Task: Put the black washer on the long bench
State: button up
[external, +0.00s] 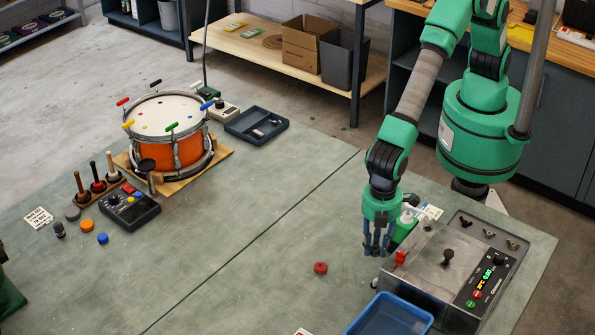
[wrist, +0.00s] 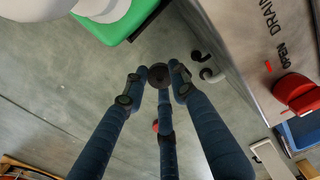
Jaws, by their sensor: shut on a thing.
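My gripper (external: 378,250) points down over the right part of the grey-green long bench (external: 250,270), left of a steel machine. Its blue fingers are closed around the black washer (wrist: 158,76), a small dark disc with a centre hole that sits between the fingertips in the wrist view. In the external view the washer cannot be made out. The bare bench top (wrist: 100,100) shows below the fingers; the gap between washer and bench is hard to judge.
The steel machine (external: 435,262) with a red knob (wrist: 296,93) stands close to my gripper. A green-and-white bottle (external: 405,225) is beside it. A red disc (external: 320,267) lies to the left, a blue bin (external: 390,318) in front. The bench middle is clear; the orange drum (external: 170,135) stands far left.

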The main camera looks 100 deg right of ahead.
aim_at(376, 248)
jog(key=shift+f+b, duration=0.3)
jog(key=shift+f, duration=1.5)
jog(key=o, duration=0.6)
jog(key=shift+f, duration=0.15)
jog(key=shift+o, duration=0.4)
jog(key=shift+r, duration=0.2)
notch_tip(376, 248, up, 12)
jog(key=shift+p, duration=1)
jog(key=shift+d, duration=0.1)
